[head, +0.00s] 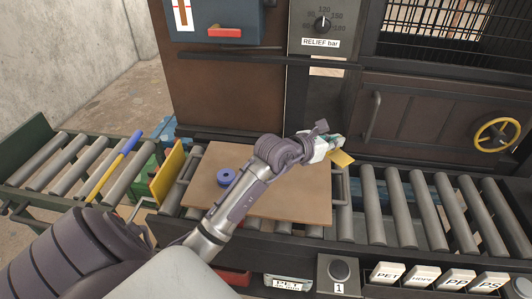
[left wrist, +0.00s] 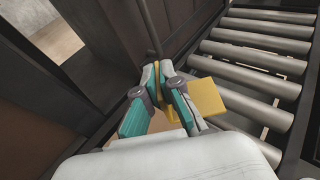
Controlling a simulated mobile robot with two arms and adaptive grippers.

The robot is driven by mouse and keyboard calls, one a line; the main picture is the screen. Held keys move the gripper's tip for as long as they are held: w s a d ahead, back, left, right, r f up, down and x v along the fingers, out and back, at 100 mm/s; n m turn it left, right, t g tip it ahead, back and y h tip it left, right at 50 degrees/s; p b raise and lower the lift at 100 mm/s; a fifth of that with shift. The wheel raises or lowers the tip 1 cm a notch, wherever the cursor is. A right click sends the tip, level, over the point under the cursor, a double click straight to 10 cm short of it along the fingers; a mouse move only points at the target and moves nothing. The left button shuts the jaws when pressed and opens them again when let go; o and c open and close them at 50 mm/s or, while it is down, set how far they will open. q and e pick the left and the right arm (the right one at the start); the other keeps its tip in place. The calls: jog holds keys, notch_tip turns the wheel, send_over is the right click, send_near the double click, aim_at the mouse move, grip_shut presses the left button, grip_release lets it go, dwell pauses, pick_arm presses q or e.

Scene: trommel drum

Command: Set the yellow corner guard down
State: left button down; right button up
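The yellow corner guard (head: 342,158) is at the tips of my left gripper (head: 337,143), above the right edge of the brown board. In the left wrist view the fingers (left wrist: 157,75) are closed on a thin yellow edge. The guard's wider flat face (left wrist: 207,98) sticks out to the right of the fingers, over the grey rollers. The guard looks clear of the rollers, but the exact gap is hard to tell. The fingers hide part of it. My right gripper is not in view.
The brown board (head: 290,204) lies on the roller conveyor with a blue ring (head: 226,177) on it. Bare rollers (head: 408,207) run to its right. A yellow plate (head: 167,174) stands at its left. The dark machine front (head: 425,125) rises behind.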

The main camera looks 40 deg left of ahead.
pick_arm(q)
jog(key=s+a+f, duration=0.4)
jog(key=s+a, duration=0.1)
jog(key=s+a+f, duration=0.3)
jog(key=shift+s, duration=0.25)
jog(key=shift+f+b, duration=0.3)
jog(key=shift+f, duration=1.75)
jog(key=shift+f, duration=0.2)
jog(key=c, duration=1.3)
grip_release()
